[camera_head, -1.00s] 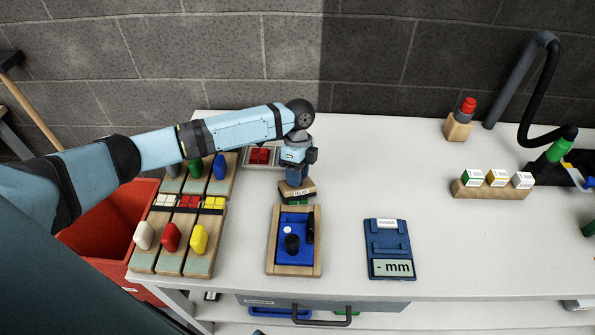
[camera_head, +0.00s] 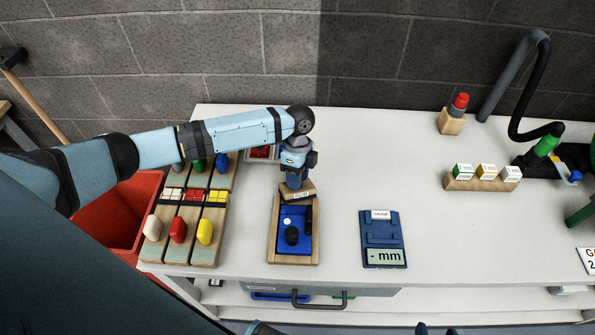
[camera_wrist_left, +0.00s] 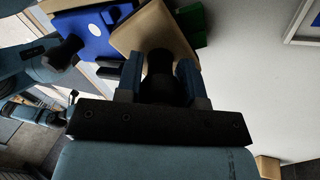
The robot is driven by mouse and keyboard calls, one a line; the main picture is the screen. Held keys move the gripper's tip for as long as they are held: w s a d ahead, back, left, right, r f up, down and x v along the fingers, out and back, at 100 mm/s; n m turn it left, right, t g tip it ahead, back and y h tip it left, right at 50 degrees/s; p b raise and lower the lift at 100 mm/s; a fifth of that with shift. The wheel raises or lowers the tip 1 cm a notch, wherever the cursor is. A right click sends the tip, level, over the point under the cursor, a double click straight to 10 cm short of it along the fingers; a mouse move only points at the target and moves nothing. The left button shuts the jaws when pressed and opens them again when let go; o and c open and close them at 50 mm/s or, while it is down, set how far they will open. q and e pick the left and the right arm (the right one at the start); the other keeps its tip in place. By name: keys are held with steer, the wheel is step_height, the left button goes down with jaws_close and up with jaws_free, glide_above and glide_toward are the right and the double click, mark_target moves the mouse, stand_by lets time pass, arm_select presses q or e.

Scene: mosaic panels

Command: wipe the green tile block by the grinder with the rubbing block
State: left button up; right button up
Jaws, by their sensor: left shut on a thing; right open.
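My left gripper (camera_head: 294,180) is shut on the black knob (camera_wrist_left: 158,62) of a wooden block with a label, taken as the rubbing block (camera_head: 298,192). The block (camera_wrist_left: 150,30) also shows in the left wrist view, at the back end of a wooden tray (camera_head: 272,250) with a blue inside; I cannot tell whether they touch. A green-faced block (camera_head: 463,171) stands in a wooden rack near a black machine with a green part (camera_head: 545,145), perhaps the grinder. I cannot tell which green piece is the tile block. My right gripper (camera_head: 436,330) shows only as open fingertips at the bottom edge.
A blue gauge with an "mm" display (camera_head: 384,257) lies right of the tray. Wooden boards with coloured tiles and knobs (camera_head: 182,240) fill the left side. A red-topped post (camera_head: 455,115) stands at the back. The table between gauge and rack is bare.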

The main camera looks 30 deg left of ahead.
arm_select(q)
steer(key=shift+w+a+f+b, duration=0.4)
steer(key=shift+w+a, duration=0.1)
steer(key=shift+w, duration=0.2)
steer(key=shift+w+a+f+b, duration=0.3)
steer(key=shift+w+a+f, duration=0.15)
steer(key=shift+w, duration=0.25)
steer(key=shift+w+a+r+p, duration=0.15)
steer(key=shift+r+p, duration=0.4)
steer(key=p+v, duration=0.4)
steer(key=v, duration=0.1)
